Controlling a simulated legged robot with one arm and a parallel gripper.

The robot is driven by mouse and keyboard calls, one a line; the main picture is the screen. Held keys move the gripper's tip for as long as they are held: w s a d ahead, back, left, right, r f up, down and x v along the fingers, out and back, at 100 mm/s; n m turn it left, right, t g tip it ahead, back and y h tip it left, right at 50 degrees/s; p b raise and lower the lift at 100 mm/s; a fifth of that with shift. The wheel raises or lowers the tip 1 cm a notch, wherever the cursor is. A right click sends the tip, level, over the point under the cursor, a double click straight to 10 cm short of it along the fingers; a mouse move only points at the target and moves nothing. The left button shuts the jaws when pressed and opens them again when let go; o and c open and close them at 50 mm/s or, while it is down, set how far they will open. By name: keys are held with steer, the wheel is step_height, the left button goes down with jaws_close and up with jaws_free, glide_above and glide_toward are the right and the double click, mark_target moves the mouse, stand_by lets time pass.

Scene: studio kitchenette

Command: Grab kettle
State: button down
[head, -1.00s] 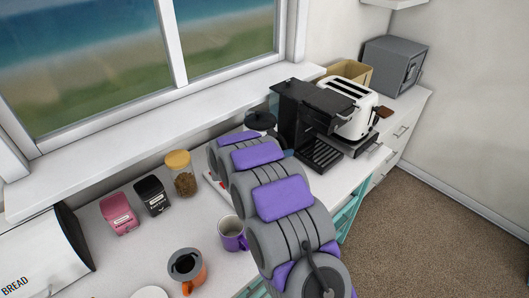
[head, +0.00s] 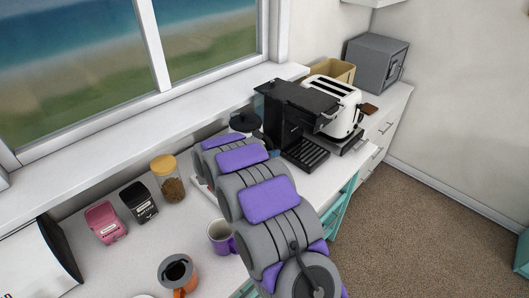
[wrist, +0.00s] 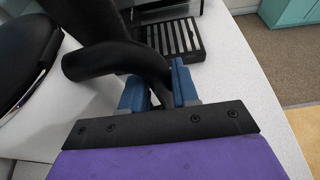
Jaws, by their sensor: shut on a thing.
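The kettle shows in the wrist view with a black handle (wrist: 98,61), a dark lid (wrist: 24,62) and a white body (wrist: 28,132) at the left. My gripper (wrist: 160,86) has its blue fingers closed on the black handle. In the head view only the kettle's black top (head: 245,121) shows above my arm, left of the coffee machine. My arm hides the rest of the kettle and my gripper there. I cannot tell whether the kettle is lifted off the counter.
A black coffee machine (head: 291,115) and a white toaster (head: 338,103) stand right of the kettle. A purple mug (head: 220,237), an orange-handled cup (head: 177,272) and a yellow-lidded jar (head: 169,181) stand on the counter at left. Carpet (head: 410,215) is clear at right.

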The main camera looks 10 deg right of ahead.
steer(key=shift+r, duration=0.25)
